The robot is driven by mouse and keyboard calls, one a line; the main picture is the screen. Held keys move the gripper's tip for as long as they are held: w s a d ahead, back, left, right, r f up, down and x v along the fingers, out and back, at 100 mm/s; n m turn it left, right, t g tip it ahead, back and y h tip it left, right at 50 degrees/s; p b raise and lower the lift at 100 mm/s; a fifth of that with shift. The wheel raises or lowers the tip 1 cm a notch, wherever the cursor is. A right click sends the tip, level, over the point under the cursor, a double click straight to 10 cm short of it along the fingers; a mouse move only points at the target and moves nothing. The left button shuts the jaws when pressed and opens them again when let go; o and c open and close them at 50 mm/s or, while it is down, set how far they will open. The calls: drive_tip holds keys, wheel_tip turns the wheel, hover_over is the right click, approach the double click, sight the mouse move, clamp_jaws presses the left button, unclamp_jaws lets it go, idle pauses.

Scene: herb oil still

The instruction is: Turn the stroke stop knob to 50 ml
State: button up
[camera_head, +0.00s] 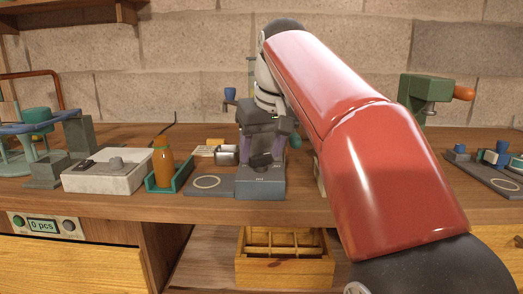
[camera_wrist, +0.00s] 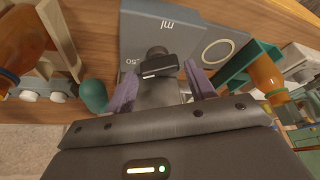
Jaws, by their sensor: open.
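The stroke stop knob (camera_wrist: 158,66) is dark, with a pale line on its black pointer. It stands on a blue-grey base (camera_wrist: 140,25) marked "ml" and "50"; the pointer's exact reading is unclear. My gripper (camera_wrist: 162,88) is open, its purple fingers on either side of the knob. I cannot tell whether they touch it. In the head view my gripper (camera_head: 263,162) points down over the grey base (camera_head: 262,187), and the knob is largely hidden by the gripper.
An orange bottle (camera_head: 162,162) stands in a teal holder (camera_head: 168,187) left of the base, beside a pale box with a knob (camera_head: 115,176). A divided wooden crate (camera_head: 285,274) sits below the bench front. A green device (camera_head: 426,88) stands at the right.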

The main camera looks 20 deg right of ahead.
drive_tip(key=v, duration=0.7)
drive_tip(key=shift+s, duration=0.1)
